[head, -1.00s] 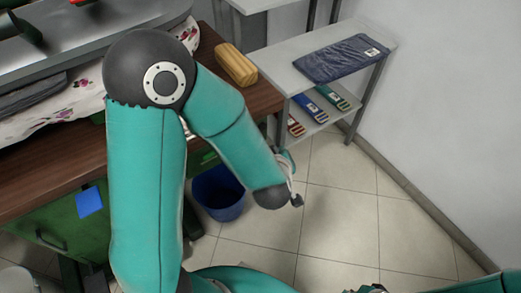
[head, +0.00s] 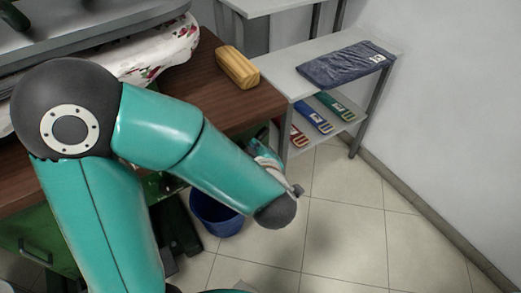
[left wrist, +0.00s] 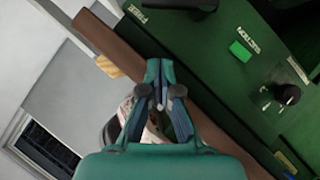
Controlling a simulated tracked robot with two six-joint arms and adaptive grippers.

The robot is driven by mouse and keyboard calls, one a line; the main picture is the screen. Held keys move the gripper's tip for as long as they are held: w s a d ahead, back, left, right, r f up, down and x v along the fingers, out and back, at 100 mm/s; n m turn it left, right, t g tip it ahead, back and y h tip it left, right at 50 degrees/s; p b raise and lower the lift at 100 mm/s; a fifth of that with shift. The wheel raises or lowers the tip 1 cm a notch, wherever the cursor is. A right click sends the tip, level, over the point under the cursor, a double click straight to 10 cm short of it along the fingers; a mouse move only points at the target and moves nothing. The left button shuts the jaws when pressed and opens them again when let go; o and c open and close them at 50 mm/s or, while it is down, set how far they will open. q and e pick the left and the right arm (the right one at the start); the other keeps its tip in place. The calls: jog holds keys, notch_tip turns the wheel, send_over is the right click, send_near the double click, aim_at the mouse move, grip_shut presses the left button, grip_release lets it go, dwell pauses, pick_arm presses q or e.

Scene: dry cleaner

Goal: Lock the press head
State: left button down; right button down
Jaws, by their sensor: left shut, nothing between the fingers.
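The press head (head: 100,45) is a long grey metal body at the upper left of the head view, cut by the frame edge. It lies over a white floral cloth (head: 165,52). Black handle-like parts (head: 14,14) show at the top left corner. I cannot tell a lock there. My left gripper (left wrist: 160,106) is shut and empty in the left wrist view, in front of the brown table edge and a green control panel. In the head view it is mostly hidden behind my forearm, beside the table's right end. My right gripper is not in view.
The green panel (left wrist: 215,25) has labels, a green button (left wrist: 240,51) and a black knob (left wrist: 288,94). A wooden block (head: 238,67) lies on the brown table (head: 215,100). A blue bucket (head: 215,213) stands below. A grey shelf (head: 283,63) holds folded cloth. Floor at right is clear.

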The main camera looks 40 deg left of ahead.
aim_at(258, 138)
pick_arm(q)
jog(key=b+x, duration=0.1)
jog(key=x, duration=0.2)
jog(key=d+f+x, duration=0.1)
jog(key=x, duration=0.2)
jog(key=b+x, duration=0.1)
jog(key=x, duration=0.3)
jog(key=shift+w+d+f+b, duration=0.25)
jog(key=shift+f+b, duration=0.05)
jog(key=shift+f, duration=0.05)
jog(key=shift+w+f, duration=0.25)
jog(key=shift+w, duration=0.05)
